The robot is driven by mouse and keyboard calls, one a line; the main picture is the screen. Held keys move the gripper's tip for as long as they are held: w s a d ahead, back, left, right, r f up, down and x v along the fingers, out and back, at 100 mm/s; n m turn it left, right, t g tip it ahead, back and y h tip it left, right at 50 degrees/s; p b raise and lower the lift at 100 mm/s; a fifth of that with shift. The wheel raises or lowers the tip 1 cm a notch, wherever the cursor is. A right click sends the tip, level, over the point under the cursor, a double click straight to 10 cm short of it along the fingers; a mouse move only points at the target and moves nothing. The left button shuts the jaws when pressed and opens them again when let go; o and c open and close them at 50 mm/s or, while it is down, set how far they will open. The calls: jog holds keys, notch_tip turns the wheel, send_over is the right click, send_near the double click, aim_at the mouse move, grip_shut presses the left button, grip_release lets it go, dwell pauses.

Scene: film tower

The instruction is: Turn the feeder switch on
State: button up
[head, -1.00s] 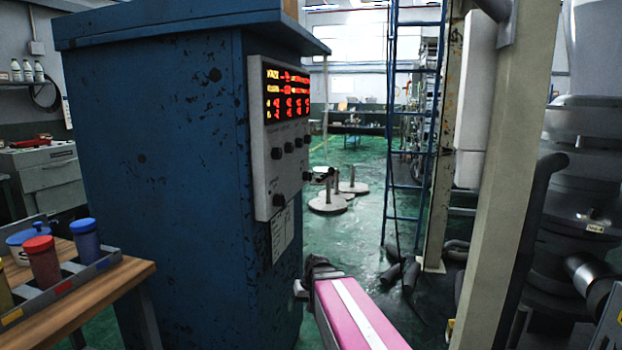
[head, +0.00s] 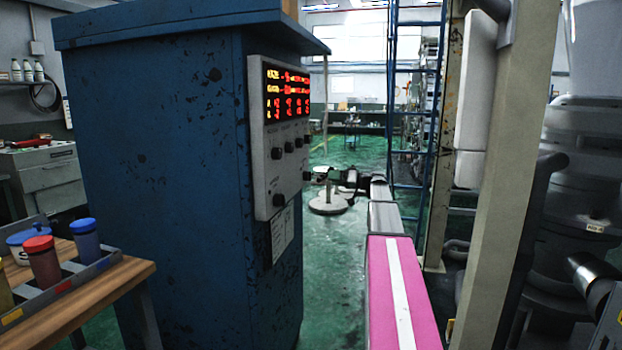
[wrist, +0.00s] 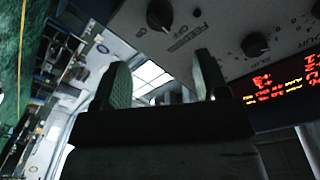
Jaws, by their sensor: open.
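The control panel (head: 268,175) on the blue cabinet has a lit display and several dark knobs. One lower knob (head: 307,176) sits at the panel's right edge. My gripper (head: 325,174) is beside this knob, to its right, with a small gap in the picture. In the wrist view my gripper (wrist: 160,78) is open and empty, its two fingers apart. A dark knob (wrist: 160,14) shows above the fingers and another knob (wrist: 256,44) to the right. No contact shows.
The blue cabinet (head: 160,170) fills the left. A wooden table (head: 80,290) with a tray of coloured jars stands at front left. A blue ladder (head: 390,120) and a beige post (head: 505,170) stand to the right. Green floor (head: 335,250) is open beside the cabinet.

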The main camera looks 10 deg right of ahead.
aim_at(308, 176)
jog(key=x, duration=1)
jog(key=shift+w+a, duration=0.1)
jog(key=shift+a, duration=0.2)
jog(key=c, duration=0.9)
